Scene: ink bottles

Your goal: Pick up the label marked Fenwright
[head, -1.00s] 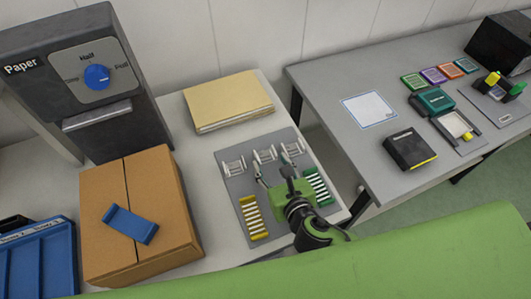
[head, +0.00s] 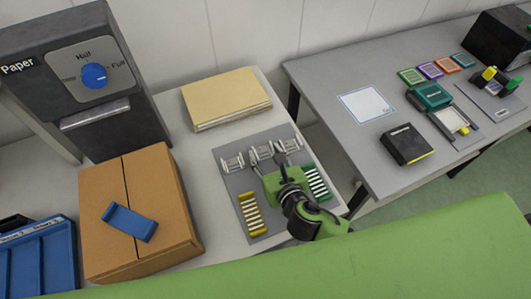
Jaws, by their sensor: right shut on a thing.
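Several small white holders stand in a row along the back of a grey mat (head: 278,226): a left one (head: 232,163), a middle one (head: 261,152) and a right one (head: 291,144). Any writing on labels there is too small to read, so I cannot tell which is marked Fenwright. My right gripper (head: 281,155) reaches over the mat, at the middle and right holders. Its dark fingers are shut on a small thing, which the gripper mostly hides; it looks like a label. My left gripper is not in view.
A yellow rack (head: 251,214) and a green rack (head: 317,183) flank my right gripper on the mat. A cardboard box (head: 165,185) with a blue holder (head: 130,222) stands left. A folder stack (head: 226,98) lies behind. A gap separates this table from the right one (head: 340,75).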

